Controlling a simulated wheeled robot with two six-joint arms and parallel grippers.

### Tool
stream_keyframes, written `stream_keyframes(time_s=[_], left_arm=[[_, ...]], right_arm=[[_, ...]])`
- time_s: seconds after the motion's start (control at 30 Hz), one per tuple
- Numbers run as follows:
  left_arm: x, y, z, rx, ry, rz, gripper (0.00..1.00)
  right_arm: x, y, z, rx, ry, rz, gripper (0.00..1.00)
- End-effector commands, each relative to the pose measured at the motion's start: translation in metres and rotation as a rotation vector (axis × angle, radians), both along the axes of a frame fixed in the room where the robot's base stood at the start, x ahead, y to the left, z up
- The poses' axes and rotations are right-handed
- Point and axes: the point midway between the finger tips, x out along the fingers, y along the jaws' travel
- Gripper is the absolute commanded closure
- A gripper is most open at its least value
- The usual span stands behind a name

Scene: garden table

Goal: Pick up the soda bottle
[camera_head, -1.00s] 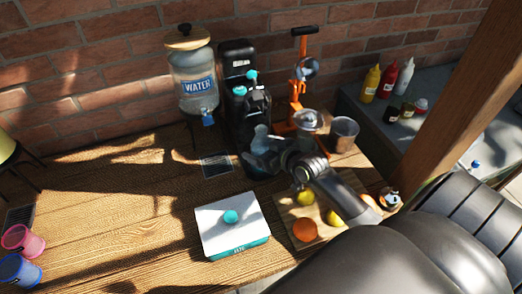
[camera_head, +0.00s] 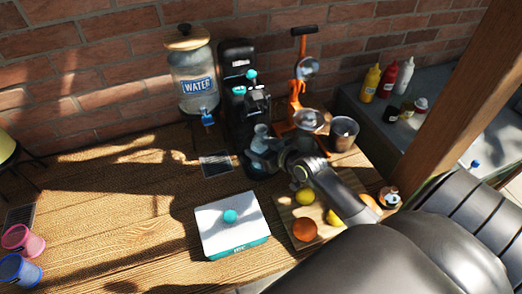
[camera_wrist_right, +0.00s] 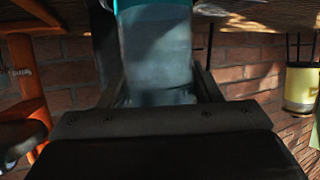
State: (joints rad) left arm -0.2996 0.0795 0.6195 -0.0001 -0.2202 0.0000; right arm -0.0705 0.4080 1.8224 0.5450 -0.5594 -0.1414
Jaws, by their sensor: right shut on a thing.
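The clear soda bottle (camera_head: 261,132) stands roughly upright at the front of the black soda machine (camera_head: 237,75), which has teal parts. My right gripper (camera_head: 258,154) is shut on the bottle's lower part. In the right wrist view the translucent bottle (camera_wrist_right: 156,55) with a teal band fills the space between the two dark fingers. The gripper hides part of the bottle in the head view, and I cannot tell whether its top touches the machine. My left gripper is not in view.
A water dispenser (camera_head: 194,80) stands left of the machine, and an orange juicer (camera_head: 297,95) stands right. A cup (camera_head: 343,133) is beside the juicer. A white-and-teal box (camera_head: 230,230) and a board with fruit (camera_head: 291,222) lie in front. The table's left middle is clear.

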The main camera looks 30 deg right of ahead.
Motion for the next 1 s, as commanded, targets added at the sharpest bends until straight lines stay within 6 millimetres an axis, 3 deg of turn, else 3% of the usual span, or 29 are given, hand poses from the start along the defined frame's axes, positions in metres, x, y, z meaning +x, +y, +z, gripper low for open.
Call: stream_keyframes(time_s=[0.47,1.0], left_arm=[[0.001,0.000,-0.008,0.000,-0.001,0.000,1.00],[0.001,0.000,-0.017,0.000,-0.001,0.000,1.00]], right_arm=[[-0.003,0.001,0.008,-0.001,-0.004,0.002,0.80],[-0.003,0.001,0.064,-0.003,-0.006,0.003,0.80]])
